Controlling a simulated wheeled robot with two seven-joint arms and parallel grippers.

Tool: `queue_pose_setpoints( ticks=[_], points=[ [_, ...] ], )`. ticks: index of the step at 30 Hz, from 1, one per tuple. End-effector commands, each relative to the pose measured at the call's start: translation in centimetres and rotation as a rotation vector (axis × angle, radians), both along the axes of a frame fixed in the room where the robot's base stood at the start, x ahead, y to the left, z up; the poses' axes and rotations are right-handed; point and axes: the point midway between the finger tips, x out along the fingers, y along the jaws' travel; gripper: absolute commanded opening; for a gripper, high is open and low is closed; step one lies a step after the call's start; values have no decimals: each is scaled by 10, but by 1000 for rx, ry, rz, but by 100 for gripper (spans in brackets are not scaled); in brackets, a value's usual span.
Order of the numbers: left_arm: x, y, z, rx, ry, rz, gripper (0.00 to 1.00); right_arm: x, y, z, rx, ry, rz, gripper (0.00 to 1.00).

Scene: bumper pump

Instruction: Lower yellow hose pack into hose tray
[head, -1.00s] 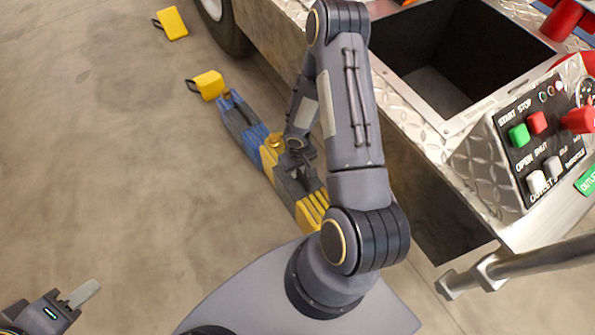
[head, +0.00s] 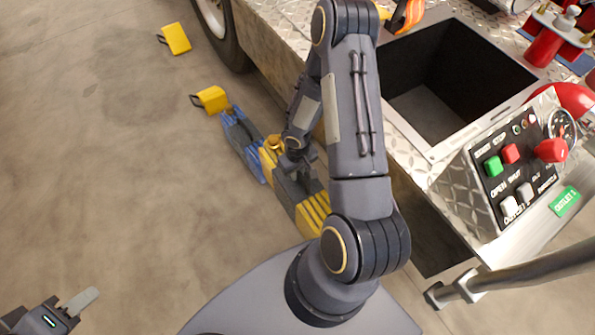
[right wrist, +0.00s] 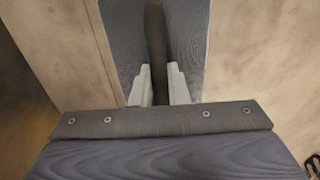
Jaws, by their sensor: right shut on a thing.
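A long yellow hose pack (head: 311,214) with a dark middle hangs under my right arm in the head view, low beside the truck. My right gripper is mostly hidden by the arm there. In the right wrist view my right gripper (right wrist: 156,88) is shut on a dark strap (right wrist: 156,45) over a grey-blue woven surface. A blue long piece (head: 238,140) lies beyond the pack's far end; whether they touch is unclear. I cannot make out for sure which thing is the hose tray. My left gripper (head: 80,302) is at the bottom left, apart from everything; its opening is unclear.
The truck's deck has a dark open compartment (head: 430,105) right of my arm. A control panel (head: 515,160) and a grey rail (head: 530,275) stand at the right. Yellow blocks (head: 176,38) (head: 212,99) lie on the floor near the wheel (head: 212,20). The left floor is clear.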

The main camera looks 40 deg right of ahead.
Motion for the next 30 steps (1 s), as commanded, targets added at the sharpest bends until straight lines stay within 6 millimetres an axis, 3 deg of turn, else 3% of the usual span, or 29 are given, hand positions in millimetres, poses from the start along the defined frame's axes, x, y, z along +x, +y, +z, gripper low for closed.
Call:
queue_pose_setpoints(
  ticks=[5, 30],
  points=[
    [0, 0, 9, 0, 0, 0, 36, 2, 0, 12, -1, -4, 0, 0],
    [0, 0, 96, 0, 0, 0, 36, 2, 0, 134, -1, -5, -1, 0]
  ],
)
